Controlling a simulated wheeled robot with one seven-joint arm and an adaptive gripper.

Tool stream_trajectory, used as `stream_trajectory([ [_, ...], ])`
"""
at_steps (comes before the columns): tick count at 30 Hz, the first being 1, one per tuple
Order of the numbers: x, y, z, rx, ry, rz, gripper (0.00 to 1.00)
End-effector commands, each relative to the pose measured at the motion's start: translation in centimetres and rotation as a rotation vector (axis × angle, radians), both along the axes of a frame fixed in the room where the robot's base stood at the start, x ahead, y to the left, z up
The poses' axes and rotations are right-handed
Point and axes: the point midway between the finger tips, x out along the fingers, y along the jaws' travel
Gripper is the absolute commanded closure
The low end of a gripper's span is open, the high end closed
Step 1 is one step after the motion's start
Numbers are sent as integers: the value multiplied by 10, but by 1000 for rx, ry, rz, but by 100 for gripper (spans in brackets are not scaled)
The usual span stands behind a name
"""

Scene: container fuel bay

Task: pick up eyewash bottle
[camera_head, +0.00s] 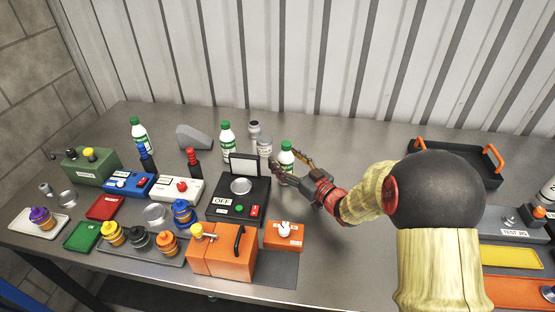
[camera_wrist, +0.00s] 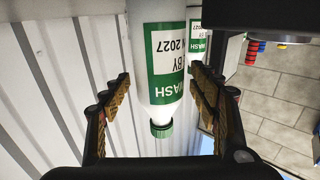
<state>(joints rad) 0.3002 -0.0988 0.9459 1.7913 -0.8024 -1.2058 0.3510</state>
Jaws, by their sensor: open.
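Three white eyewash bottles with green caps and green labels stand upright on the bench. One is at the back left (camera_head: 140,136), one in the middle (camera_head: 227,142), and one farther right (camera_head: 286,160) at my gripper (camera_head: 291,166). My gripper is open, its fingers reaching to either side of the right bottle. In the wrist view the picture is upside down, and that bottle (camera_wrist: 165,65) lies between the two open fingers (camera_wrist: 160,78), with gaps at both sides. Part of a second bottle (camera_wrist: 195,40) shows behind it.
A black box marked OFF (camera_head: 238,205) with a raised panel stands left of the bottle. A grey jar (camera_head: 265,146) is close behind it. An orange switch box (camera_head: 284,236) and larger orange case (camera_head: 222,255) sit in front. A black tray (camera_head: 440,150) is right.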

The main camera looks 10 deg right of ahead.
Motion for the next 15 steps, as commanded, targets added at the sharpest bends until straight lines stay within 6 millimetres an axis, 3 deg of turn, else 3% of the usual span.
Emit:
stream_trajectory([
  [6,-1,0,0,0,0,0,39],
  [15,0,0,0,0,0,0,55],
])
